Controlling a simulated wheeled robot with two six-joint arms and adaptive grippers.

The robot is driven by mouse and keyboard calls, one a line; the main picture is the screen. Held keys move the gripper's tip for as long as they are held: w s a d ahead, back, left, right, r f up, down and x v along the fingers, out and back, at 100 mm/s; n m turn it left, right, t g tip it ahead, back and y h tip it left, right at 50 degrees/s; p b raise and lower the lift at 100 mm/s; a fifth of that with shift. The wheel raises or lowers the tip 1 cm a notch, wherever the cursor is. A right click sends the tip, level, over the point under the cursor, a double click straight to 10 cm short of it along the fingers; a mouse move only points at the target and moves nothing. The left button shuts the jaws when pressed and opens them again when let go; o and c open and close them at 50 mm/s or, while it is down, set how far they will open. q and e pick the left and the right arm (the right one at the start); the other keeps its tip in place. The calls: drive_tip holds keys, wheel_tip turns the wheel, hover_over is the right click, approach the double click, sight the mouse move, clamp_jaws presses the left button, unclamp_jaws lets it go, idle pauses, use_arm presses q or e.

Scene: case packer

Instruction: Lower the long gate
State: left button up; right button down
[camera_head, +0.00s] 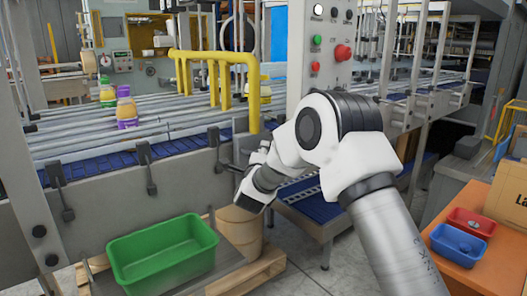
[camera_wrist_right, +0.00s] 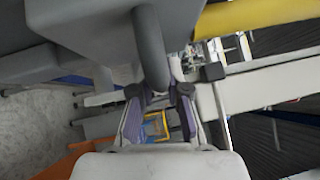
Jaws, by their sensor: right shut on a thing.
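The yellow gate (camera_head: 212,56), a long rail with several short uprights and one tall end post, stands raised over the conveyor rollers. A yellow bar (camera_wrist_right: 255,18) crosses the top right of the wrist view. My right gripper (camera_head: 258,160) is low by the conveyor's front side, below the foot of the yellow end post. In the right wrist view, its fingers (camera_wrist_right: 160,95) are shut on a dark grey rod (camera_wrist_right: 150,50), which looks like a handle. The head view does not show the grip clearly. My left gripper is not in view.
A green bin (camera_head: 162,255) stands in front of the conveyor beside a round drum (camera_head: 240,230). Bottles (camera_head: 126,105) stand on the conveyor. A button panel (camera_head: 330,45) rises behind my arm. Red and blue trays (camera_head: 458,242) lie on an orange table at right.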

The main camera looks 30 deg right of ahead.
use_arm(q)
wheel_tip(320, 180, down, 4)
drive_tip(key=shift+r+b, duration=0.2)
drive_tip(key=shift+b, duration=0.85)
use_arm(e)
wheel_tip(320, 180, down, 4)
drive_tip(key=shift+f, duration=0.1)
drive_tip(key=c, duration=1.1)
unclamp_jaws()
drive_tip(key=shift+s+d, duration=0.1)
drive_tip(key=shift+c, duration=0.2)
drive_tip(key=v, duration=1.2)
